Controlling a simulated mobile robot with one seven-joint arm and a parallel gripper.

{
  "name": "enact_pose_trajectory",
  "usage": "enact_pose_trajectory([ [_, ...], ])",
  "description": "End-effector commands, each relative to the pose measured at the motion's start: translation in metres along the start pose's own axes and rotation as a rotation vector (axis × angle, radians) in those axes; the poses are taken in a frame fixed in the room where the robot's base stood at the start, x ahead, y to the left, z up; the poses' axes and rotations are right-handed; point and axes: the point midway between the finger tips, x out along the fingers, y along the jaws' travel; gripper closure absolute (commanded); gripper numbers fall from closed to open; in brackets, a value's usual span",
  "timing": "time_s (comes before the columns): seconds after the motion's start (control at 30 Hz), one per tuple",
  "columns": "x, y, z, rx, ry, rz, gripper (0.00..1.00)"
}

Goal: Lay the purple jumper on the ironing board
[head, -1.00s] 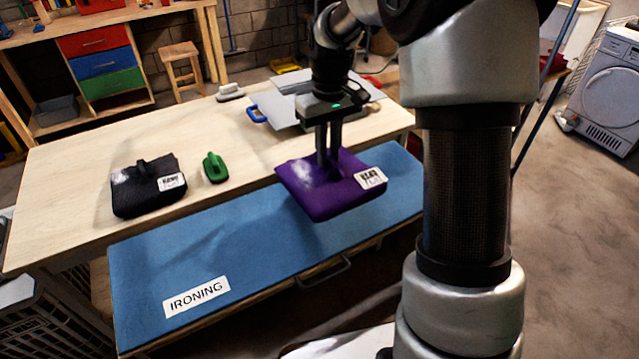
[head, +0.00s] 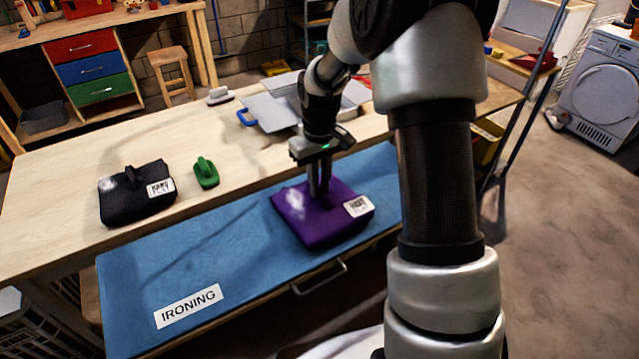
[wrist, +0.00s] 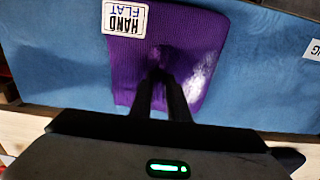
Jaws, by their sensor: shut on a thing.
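The purple jumper (head: 318,222) is a folded pad with a white label at its right side. It is over the right part of the blue ironing board (head: 180,265), which has a white IRONING label, and appears to rest on it. My gripper (head: 318,188) points down and is shut on the jumper's middle. In the wrist view, the fingers (wrist: 160,98) meet the jumper (wrist: 190,45), whose label reads HAND FLAT. Blue board (wrist: 60,65) shows around the jumper. The fingertips are partly hidden by the fabric.
Behind the board is a wooden table (head: 60,185) with a black folded garment (head: 130,205), a green brush (head: 206,172), a white-topped brush (head: 220,95) and a grey tray (head: 270,110). The board's left and middle are clear. A metal handle (head: 320,278) sticks out at its front.

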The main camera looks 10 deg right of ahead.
Motion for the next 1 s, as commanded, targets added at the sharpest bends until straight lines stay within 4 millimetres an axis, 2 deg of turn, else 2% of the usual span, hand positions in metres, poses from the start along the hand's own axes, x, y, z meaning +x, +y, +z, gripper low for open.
enact_pose_trajectory([
  [0.23,0.002,0.000,-0.001,0.000,0.002,0.001,1.00],
  [0.27,0.002,0.000,0.000,0.000,0.000,0.000,0.81],
  [0.37,0.001,0.000,0.000,0.000,0.000,0.000,0.66],
  [0.63,0.001,0.000,0.000,0.000,0.000,0.000,0.66],
  [0.77,-0.008,0.000,-0.001,0.000,0.002,0.001,0.66],
  [1.0,-0.055,0.000,-0.001,0.001,0.005,0.002,0.66],
])
